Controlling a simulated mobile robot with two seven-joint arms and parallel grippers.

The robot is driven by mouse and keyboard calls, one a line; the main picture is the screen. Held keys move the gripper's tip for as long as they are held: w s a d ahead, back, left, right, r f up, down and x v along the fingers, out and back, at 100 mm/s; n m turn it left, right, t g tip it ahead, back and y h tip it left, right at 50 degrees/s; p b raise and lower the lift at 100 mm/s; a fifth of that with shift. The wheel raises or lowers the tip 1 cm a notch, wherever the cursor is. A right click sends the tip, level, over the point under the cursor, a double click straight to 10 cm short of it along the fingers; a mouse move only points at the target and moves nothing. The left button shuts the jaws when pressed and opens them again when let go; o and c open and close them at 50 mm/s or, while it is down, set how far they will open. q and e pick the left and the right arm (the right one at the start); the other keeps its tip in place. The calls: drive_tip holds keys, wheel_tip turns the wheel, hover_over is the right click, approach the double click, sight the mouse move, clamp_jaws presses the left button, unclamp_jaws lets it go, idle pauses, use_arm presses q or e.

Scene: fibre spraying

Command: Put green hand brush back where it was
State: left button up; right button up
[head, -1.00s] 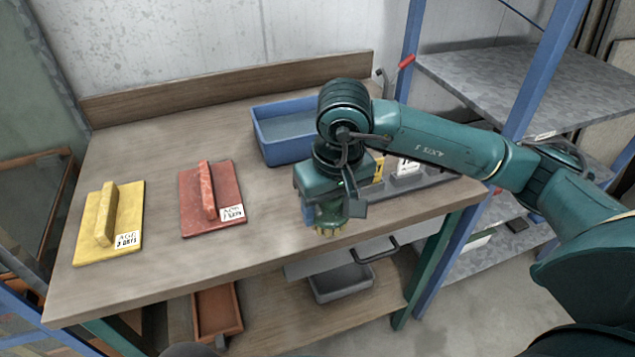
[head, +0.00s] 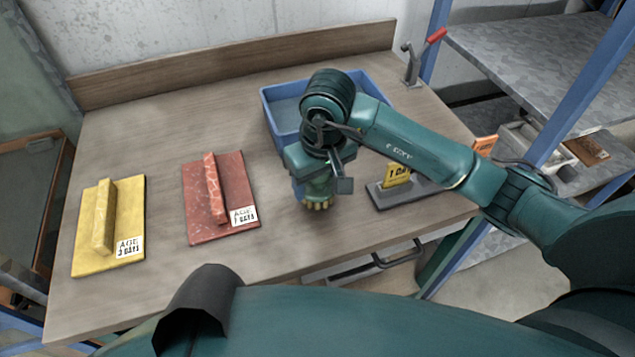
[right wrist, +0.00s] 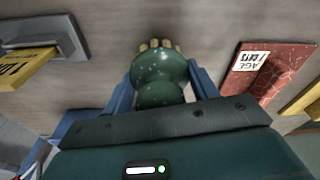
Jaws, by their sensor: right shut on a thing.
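A green hand brush (head: 318,190) with yellowish bristles is held in my right gripper (head: 320,180), over the workbench (head: 265,240) just in front of the blue bin. In the right wrist view the rounded green body of the brush (right wrist: 158,68) sits between the two blue fingers of the right gripper (right wrist: 162,82), bristle tips at the far end. The right gripper is shut on it. I cannot tell whether the bristles touch the bench. The gripper hides part of the brush. My left gripper is not in view.
A blue bin (head: 275,126) stands behind the brush. A grey holder (head: 430,190) with a yellow card (head: 397,174) is to the right. A red-handled clamp (head: 411,68) stands at the back. The front bench is clear.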

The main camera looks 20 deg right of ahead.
drive_tip(key=shift+f, duration=0.85)
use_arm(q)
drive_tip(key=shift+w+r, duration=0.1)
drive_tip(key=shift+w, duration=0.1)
use_arm(e)
drive_tip(key=shift+f, duration=0.1)
drive_tip(key=shift+f, duration=0.15)
drive_tip(key=o, duration=0.5)
drive_tip(key=shift+c, duration=0.2)
drive_tip(key=o, duration=0.4)
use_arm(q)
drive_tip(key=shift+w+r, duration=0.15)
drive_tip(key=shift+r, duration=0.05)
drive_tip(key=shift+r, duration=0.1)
